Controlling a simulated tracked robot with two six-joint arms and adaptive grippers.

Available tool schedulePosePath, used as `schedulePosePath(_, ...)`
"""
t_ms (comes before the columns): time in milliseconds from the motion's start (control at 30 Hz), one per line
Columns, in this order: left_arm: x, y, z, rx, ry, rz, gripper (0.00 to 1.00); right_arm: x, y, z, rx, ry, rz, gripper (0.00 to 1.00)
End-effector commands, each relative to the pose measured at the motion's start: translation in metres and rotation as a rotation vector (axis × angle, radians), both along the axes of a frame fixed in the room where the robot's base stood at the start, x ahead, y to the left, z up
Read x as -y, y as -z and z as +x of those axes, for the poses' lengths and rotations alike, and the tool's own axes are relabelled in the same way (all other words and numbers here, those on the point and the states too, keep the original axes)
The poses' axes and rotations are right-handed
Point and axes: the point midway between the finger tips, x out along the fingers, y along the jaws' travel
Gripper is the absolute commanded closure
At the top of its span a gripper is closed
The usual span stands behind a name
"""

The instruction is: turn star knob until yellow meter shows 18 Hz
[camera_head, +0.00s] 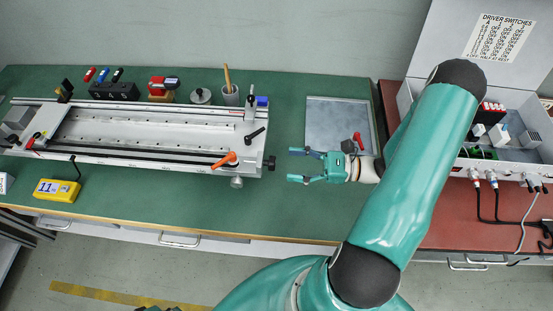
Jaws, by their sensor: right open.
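The yellow meter (57,190) lies on the green bench at the left, and its display reads about 11; any smaller digits are too small to read. A dark knob (270,162), which looks like the star knob, sits at the right end of the long gantry rail (150,118). My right gripper (294,164) is open and empty, its fingers pointing left at this knob. A small gap shows between the fingertips and the knob. Only small dark and teal bits, perhaps of my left gripper (158,308), show at the bottom edge.
An orange lever (225,160) and a black lever (255,133) stand on the gantry's right end. A grey metal plate (338,112) lies behind my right gripper. A box of switches (500,135) stands at the right.

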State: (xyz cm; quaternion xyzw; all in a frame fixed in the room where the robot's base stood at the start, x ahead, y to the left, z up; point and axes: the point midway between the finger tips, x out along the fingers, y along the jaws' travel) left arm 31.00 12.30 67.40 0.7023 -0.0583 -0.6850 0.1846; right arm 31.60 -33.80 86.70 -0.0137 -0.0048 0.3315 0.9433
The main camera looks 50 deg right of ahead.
Motion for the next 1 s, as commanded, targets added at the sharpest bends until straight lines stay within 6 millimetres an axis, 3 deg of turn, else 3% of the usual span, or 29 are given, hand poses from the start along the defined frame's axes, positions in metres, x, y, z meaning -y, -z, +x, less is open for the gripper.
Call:
schedulePosePath(300,0.000,-0.011,0.000,0.000,0.000,0.000,1.00,-0.028,-0.001,0.034,-0.001,-0.001,0.002,0.35)
schedulePosePath(667,0.000,-0.012,0.000,0.000,0.000,0.000,1.00,-0.030,0.000,0.038,-0.001,0.002,-0.001,0.35)
schedulePosePath(1000,0.000,-0.012,0.000,0.000,0.000,0.000,1.00,-0.030,0.000,0.038,-0.001,0.003,-0.001,0.89)
